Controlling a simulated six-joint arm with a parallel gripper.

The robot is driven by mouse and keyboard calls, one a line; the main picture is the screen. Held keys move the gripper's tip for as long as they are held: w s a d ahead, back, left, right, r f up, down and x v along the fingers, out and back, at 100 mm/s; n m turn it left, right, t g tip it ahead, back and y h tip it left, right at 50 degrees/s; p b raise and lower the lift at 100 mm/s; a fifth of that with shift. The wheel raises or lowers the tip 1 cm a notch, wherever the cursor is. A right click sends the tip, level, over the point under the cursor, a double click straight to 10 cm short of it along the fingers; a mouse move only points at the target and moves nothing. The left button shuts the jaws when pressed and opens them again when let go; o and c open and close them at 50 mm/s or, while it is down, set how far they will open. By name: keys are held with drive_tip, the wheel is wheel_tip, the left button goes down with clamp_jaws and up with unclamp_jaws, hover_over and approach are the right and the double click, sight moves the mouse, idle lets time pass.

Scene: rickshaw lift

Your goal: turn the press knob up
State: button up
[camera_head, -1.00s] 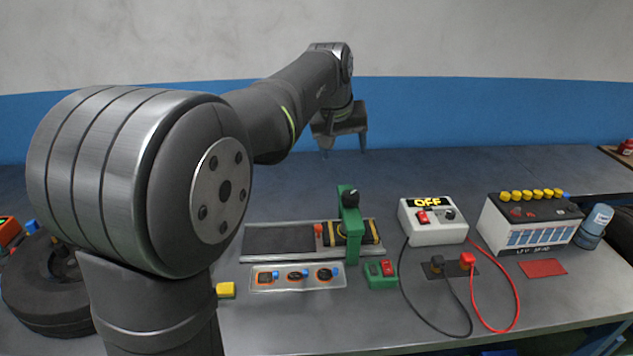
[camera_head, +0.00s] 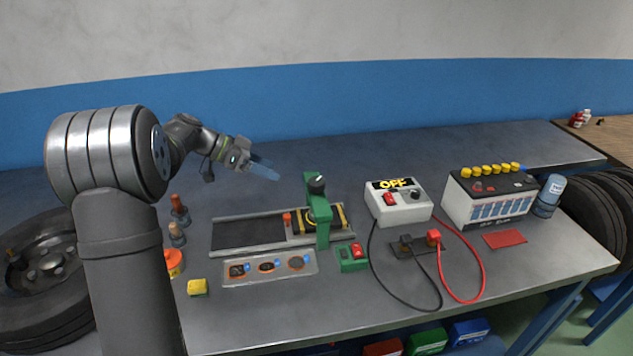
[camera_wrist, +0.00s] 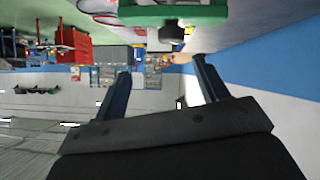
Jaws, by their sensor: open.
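The green press (camera_head: 322,225) stands upright over the right part of a dark rail bed. Its black press knob (camera_head: 317,184) sits at the top of the post. In the wrist view, the knob (camera_wrist: 173,25) shows at the upper middle against the green press body (camera_wrist: 165,12), beyond the fingertips. My gripper (camera_head: 278,172) is to the left of the knob in the head view, roughly level with it and pointing right toward it. In the wrist view my gripper (camera_wrist: 161,66) has its two fingers apart with nothing between them. A clear gap separates fingertips and knob.
The rail bed (camera_head: 250,233) lies under the press. A grey panel (camera_head: 270,268) and green switch box (camera_head: 351,257) lie in front. The OFF box (camera_head: 398,202), with cables, and battery (camera_head: 490,200) stand right. The bench behind the press is clear.

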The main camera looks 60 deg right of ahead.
sight(316, 182)
drive_tip(key=s+d+f+m, duration=0.1)
drive_tip(key=s+d+f, duration=0.1)
drive_tip(key=d, duration=0.1)
drive_tip(key=s+d+f+h, duration=0.1)
drive_tip(key=s+d+f, duration=0.1)
drive_tip(key=s+d, duration=0.1)
drive_tip(key=s+d+f+m+g+h, duration=0.1)
drive_tip(key=s+d+f, duration=0.2)
drive_tip(key=d, duration=0.1)
drive_tip(key=shift+s+d+m, duration=0.15)
drive_tip(key=shift+s+m, duration=0.05)
drive_tip(key=shift+m, duration=0.1)
idle(0.4)
drive_tip(key=c, duration=1)
drive_tip(key=shift+n+t+h, duration=0.3)
drive_tip(key=shift+n, duration=0.1)
drive_tip(key=n+t+h, duration=0.1)
drive_tip(key=n+t, duration=0.1)
drive_tip(key=n+t+h, duration=0.2)
drive_tip(key=n+t, duration=0.1)
drive_tip(key=shift+n+t, duration=0.3)
drive_tip(key=shift+f+n+t, duration=0.1)
drive_tip(key=shift+n+t, duration=2.1)
drive_tip(key=shift+t, duration=0.3)
drive_tip(key=shift+n+t, duration=0.9)
drive_tip(key=shift+t, duration=0.3)
